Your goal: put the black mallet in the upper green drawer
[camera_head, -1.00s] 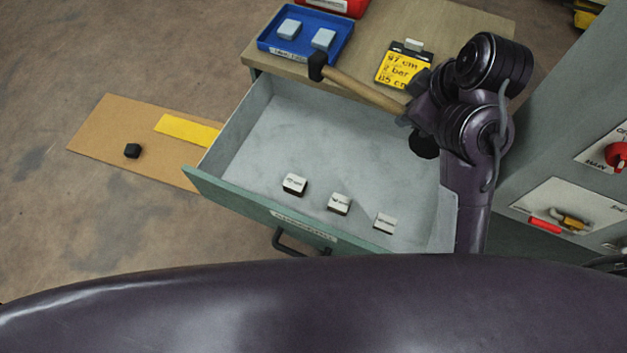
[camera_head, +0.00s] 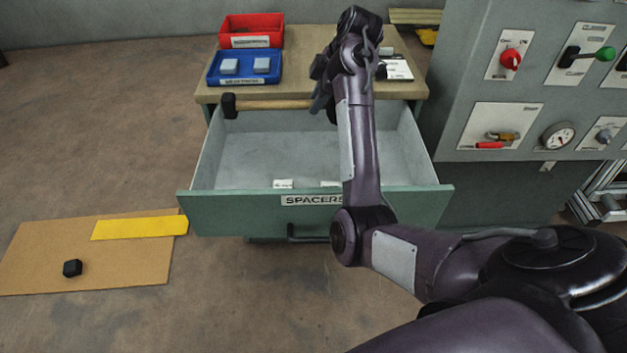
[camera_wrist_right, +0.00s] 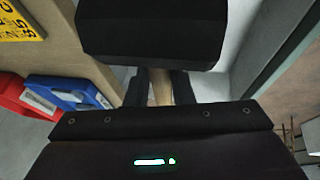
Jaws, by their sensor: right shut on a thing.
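The black mallet has a black head (camera_head: 229,105) and a pale wooden handle (camera_head: 275,104). It lies roughly level over the back of the open green drawer (camera_head: 215,212), near the cabinet top's front edge. My right gripper (camera_head: 322,101) is shut on the handle, to the right of the head; my arm partly hides it. In the right wrist view the handle (camera_wrist_right: 160,88) shows between the fingers. A large black block fills the top of that view; I cannot tell what part it is. The drawer is labelled SPACERS and holds small white-topped blocks (camera_head: 283,184). My left gripper is not in view.
A blue bin (camera_head: 243,81) with two light blocks and a red bin (camera_head: 251,42) stand on the cabinet top (camera_head: 300,48). A grey control panel (camera_head: 456,80) rises at the right. A brown board (camera_head: 60,245) with a yellow strip lies on the floor at left.

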